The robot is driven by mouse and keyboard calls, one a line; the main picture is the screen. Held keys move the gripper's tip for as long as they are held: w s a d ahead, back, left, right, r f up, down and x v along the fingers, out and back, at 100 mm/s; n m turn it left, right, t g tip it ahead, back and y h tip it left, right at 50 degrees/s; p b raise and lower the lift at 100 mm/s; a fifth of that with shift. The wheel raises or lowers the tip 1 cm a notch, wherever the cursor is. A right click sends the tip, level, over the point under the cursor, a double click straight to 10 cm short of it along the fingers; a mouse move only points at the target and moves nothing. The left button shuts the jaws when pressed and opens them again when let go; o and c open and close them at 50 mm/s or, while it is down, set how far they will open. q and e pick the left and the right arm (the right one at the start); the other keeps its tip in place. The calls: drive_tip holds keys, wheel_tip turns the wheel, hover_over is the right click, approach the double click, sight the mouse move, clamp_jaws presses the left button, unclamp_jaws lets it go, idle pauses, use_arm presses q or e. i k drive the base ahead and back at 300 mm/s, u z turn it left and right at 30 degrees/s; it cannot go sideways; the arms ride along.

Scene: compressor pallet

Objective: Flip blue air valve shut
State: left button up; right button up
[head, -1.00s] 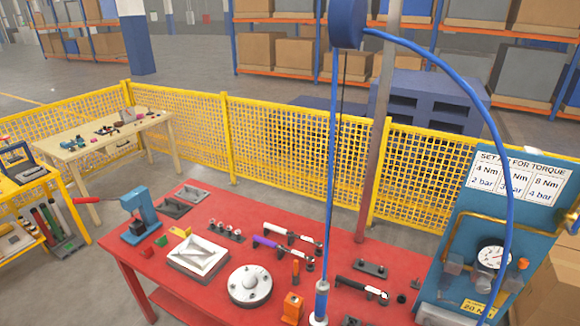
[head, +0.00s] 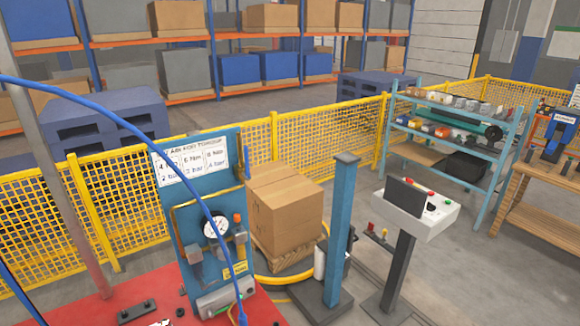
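A blue air panel (head: 163,213) stands at the right end of the red bench. It carries a white torque sign (head: 190,160), a round gauge (head: 215,228), brass pipe and an orange knob (head: 237,218). A blue hose (head: 112,113) arcs in from the left, crosses in front of the panel and ends low near a grey cylindrical part (head: 213,302). I cannot make out a separate blue valve handle or its position; the hose covers part of the panel. Neither of my grippers is in view.
The red bench (head: 90,300) fills the bottom left. A cardboard box (head: 284,210) on a pallet stands right of the panel. A blue post (head: 338,235) and a control console (head: 413,208) stand further right. A yellow mesh fence (head: 320,130) runs behind.

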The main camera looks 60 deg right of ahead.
sight(245, 174)
drive_tip(key=z, duration=1.55)
